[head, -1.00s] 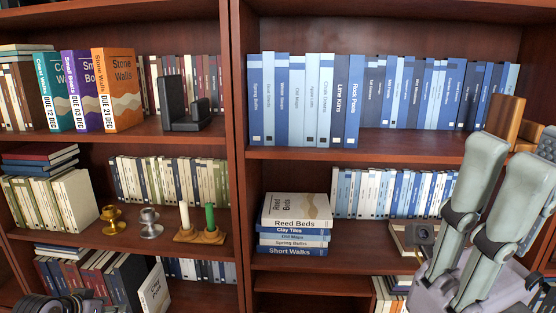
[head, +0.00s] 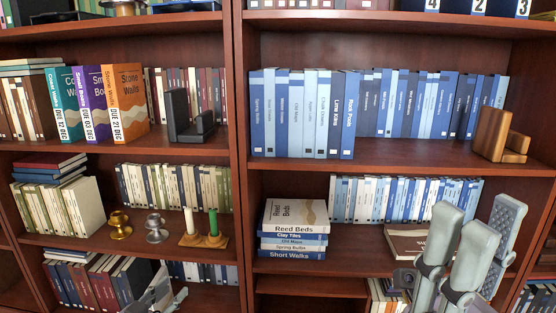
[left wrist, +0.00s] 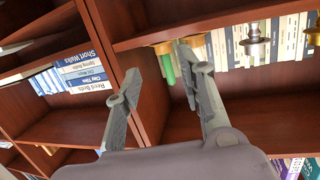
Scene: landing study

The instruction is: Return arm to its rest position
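My right gripper (head: 490,223) is at the lower right of the head view, fingers pointing up, in front of the middle and lower shelves. Its fingers are apart and I see nothing between them. My left gripper (head: 168,292) is at the bottom edge, left of centre, in front of the lower left shelf and partly cut off. In the left wrist view my left gripper (left wrist: 157,60) has its two fingers apart and empty. Shelf edges and a green candle (left wrist: 168,67) show beyond its fingertips.
The bookcase carries a wooden bookend (head: 493,136), a stack of books topped by Reed Beds (head: 295,217), a flat-lying book (head: 404,240), candles (head: 213,221), brass and silver candlesticks (head: 119,225) and a dark bookend (head: 180,118). The upright divider (head: 239,190) separates the bays.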

